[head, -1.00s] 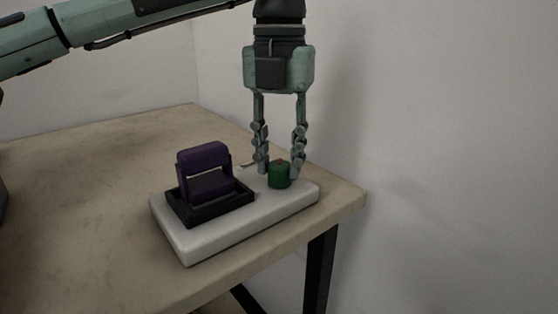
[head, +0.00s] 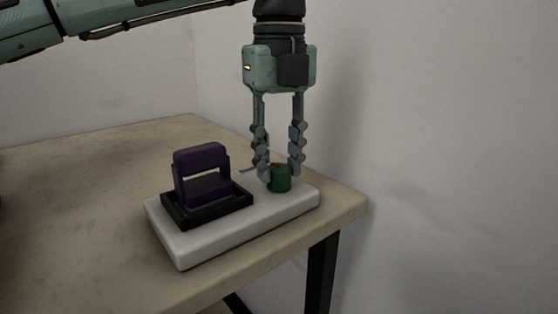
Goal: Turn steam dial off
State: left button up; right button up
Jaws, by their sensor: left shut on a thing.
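A green round dial (head: 281,181) stands on the right part of a white base plate (head: 190,248) on the table. My left gripper (head: 279,174) points straight down over it. Its two fingers are shut on the dial, one on either side, and partly hide its upper part. A small dark mark shows on top of the dial. My right gripper is not in view.
A purple part with a handle-like frame (head: 200,157) sits in a black tray (head: 218,213) on the left of the plate. The table (head: 80,195) is clear to the left. Its right edge is close to the plate, with a bare wall (head: 450,150) behind.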

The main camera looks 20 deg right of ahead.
aim_at(279, 167)
pick_arm(q)
jog(key=shift+n, duration=0.3)
jog(key=o, duration=1.1)
jog(key=shift+o, duration=0.2)
jog(key=shift+r, duration=0.15)
notch_tip(279, 167, up, 12)
